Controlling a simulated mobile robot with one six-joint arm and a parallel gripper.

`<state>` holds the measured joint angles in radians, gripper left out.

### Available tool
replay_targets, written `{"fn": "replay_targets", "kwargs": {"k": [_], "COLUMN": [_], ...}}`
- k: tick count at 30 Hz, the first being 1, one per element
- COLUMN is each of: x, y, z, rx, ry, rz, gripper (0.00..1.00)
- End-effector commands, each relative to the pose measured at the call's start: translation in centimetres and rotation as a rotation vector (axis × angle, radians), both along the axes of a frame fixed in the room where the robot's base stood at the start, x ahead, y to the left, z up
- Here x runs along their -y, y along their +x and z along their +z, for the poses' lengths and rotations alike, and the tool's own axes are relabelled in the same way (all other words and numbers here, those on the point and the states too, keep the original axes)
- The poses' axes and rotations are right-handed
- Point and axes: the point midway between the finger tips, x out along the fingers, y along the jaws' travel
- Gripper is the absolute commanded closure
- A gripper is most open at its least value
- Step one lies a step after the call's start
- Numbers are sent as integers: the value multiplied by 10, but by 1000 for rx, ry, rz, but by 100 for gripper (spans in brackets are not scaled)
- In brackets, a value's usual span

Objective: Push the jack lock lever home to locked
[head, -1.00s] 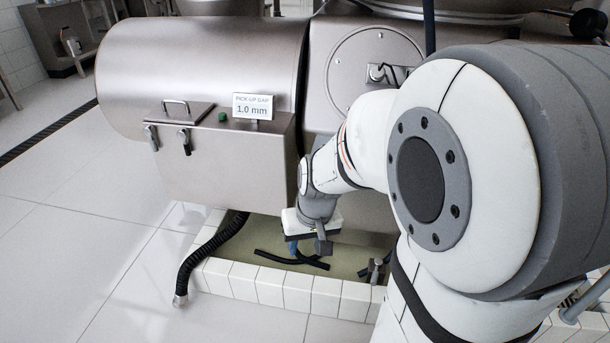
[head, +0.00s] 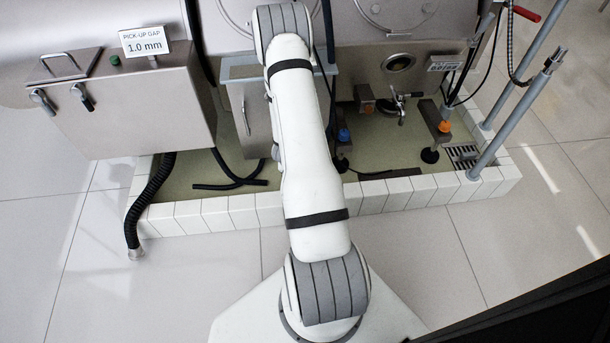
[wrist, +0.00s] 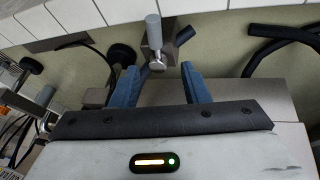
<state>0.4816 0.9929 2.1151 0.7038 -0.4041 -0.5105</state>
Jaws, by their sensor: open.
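In the wrist view, a short lever with a grey cylindrical handle (wrist: 153,32) rises from a small metal block with a dark rod; I take it for the jack lock lever. My gripper (wrist: 158,72) is open, its two blue fingers pointing toward the lever, which stands just beyond and between the fingertips. I cannot tell whether either finger touches it. Whether the lever is locked cannot be told.
A white tiled curb (head: 215,214) edges the greenish floor pit. Black hoses (head: 150,200) lie at the left. The front floor is open.

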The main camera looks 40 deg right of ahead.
Motion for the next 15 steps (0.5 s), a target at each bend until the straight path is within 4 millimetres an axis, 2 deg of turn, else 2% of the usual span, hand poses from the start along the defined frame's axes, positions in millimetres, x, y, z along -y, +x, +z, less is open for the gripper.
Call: {"fn": "replay_targets", "kwargs": {"k": [4,15], "x": [7,28], "y": [-3,7], "z": [-15,-66], "rx": [-7,-5], "ry": [-12,-10], "rz": [-9,-7], "gripper": [59,59]}}
